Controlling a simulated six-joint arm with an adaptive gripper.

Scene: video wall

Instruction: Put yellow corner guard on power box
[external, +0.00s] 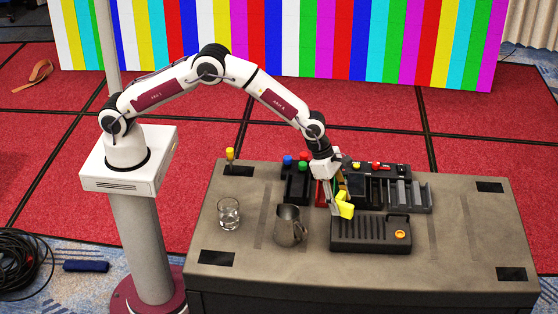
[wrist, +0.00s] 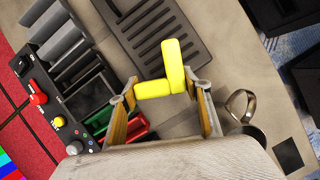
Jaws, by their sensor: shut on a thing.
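The yellow corner guard (external: 345,205) is an L-shaped piece held between the fingers of my gripper (external: 338,200). In the wrist view the guard (wrist: 172,66) sits between the two fingertips of my gripper (wrist: 158,92), with one leg across the gap and the other pointing away. The power box (external: 370,235) is a dark box with a ribbed top and a round orange knob, on the table. The guard is over or just behind its back left corner in the external view; whether they touch I cannot tell. The ribbed box (wrist: 180,35) also shows in the wrist view.
A metal mug (external: 290,226) and a glass (external: 228,213) stand left of the power box. A dark sorter tray (external: 405,195) with slots lies behind it, near a panel of colored knobs (external: 378,167). The table's (external: 460,230) right side is clear.

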